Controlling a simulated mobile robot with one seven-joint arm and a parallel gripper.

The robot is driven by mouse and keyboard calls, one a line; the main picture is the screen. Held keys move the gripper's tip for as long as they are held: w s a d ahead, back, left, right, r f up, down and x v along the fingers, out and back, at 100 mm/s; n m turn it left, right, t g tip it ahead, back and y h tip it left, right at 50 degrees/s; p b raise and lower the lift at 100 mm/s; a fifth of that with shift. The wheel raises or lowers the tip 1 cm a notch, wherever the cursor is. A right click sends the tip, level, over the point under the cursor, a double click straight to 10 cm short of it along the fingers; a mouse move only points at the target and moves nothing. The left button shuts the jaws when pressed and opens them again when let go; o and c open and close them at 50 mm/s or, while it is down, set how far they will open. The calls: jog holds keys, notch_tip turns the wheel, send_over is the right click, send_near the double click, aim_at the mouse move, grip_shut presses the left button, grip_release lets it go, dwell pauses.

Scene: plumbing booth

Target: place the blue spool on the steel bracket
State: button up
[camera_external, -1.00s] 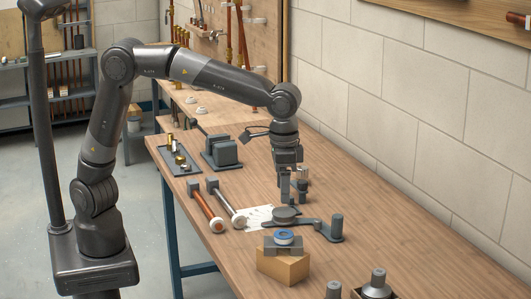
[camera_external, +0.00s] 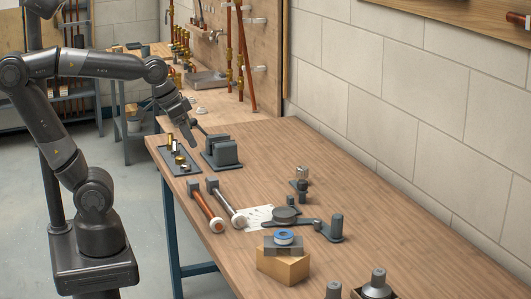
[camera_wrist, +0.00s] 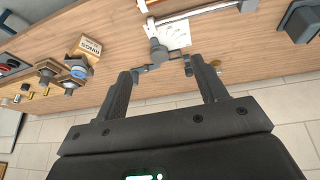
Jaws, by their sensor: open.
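The blue spool (camera_external: 284,237), a blue ring with a white centre, lies flat on a grey metal block, which looks like the steel bracket (camera_external: 298,246), on top of a cardboard box (camera_external: 283,266). In the wrist view the spool (camera_wrist: 77,72) and the grey block (camera_wrist: 74,62) show at the left beside the box (camera_wrist: 88,46). I cannot tell how the spool is seated. My gripper (camera_external: 191,139) is raised near the vise and tray at the table's far left, well away from the spool.
A grey vise (camera_external: 221,151) and a tray of brass fittings (camera_external: 180,160) are near my gripper. Two long-handled tools (camera_external: 206,206) and a grey arm with a disc and post (camera_external: 310,224) lie mid-table. Grey fittings (camera_external: 376,284) stand at the front. The right side is clear.

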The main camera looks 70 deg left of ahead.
jog(key=shift+n+t+y, duration=0.3)
jog(key=shift+t+y, duration=0.1)
jog(key=shift+y, duration=0.1)
jog(key=s+a, duration=0.1)
jog(key=s+a+f, duration=0.1)
jog(key=s, duration=0.1)
jog(key=s+a+f, duration=0.1)
jog(key=shift+s+f, duration=0.15)
jog(key=shift+f, duration=0.05)
